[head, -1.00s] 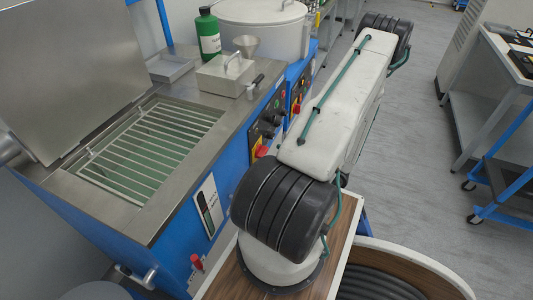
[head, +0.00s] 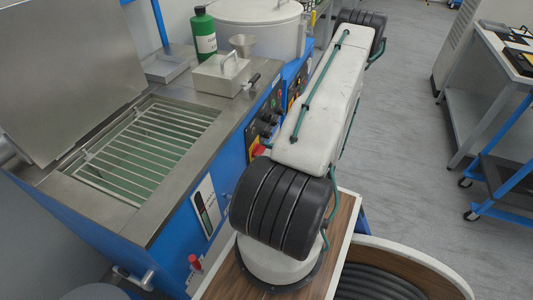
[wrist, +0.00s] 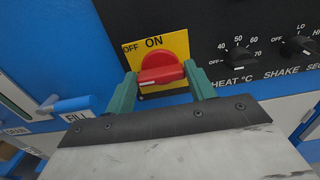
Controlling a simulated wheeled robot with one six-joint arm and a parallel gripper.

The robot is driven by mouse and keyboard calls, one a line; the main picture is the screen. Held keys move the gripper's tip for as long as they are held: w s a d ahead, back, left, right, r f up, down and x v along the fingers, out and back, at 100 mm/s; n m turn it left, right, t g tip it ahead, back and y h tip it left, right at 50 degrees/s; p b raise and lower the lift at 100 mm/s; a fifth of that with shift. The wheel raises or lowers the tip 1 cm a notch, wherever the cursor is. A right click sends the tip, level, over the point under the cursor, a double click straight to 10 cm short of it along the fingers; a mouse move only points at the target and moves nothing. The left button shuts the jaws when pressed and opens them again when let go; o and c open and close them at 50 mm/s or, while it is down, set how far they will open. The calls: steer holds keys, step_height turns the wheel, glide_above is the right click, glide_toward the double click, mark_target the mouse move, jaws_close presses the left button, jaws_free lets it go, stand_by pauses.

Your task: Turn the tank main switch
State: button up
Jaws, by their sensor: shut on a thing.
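The tank main switch is a red knob (wrist: 160,68) on a yellow plate (wrist: 175,43) marked OFF at the left and ON at the top. My gripper (wrist: 160,80) has its two green fingers on either side of the knob, shut on it. The knob's grip bar lies roughly crosswise in the wrist view, and a small white mark shows at its lower left. In the head view part of the red switch (head: 257,151) shows on the tank's blue front (head: 228,172). My arm hides the gripper there.
A black panel with HEAT and SHAKE knobs (wrist: 240,56) is right of the switch. A green bottle (head: 204,36) and lidded metal box (head: 221,76) stand on the tank top. The grey floor (head: 405,130) is open at right.

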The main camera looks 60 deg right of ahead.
steer(key=m, duration=0.4)
steer(key=shift+d+m, duration=0.1)
steer(key=shift+m, duration=0.3)
steer(key=m, duration=0.4)
steer(key=shift+d+f+m, duration=0.1)
steer(key=shift+m, duration=0.2)
steer(key=shift+f+m, duration=0.15)
steer(key=shift+m, duration=4.15)
steer(key=o, duration=1)
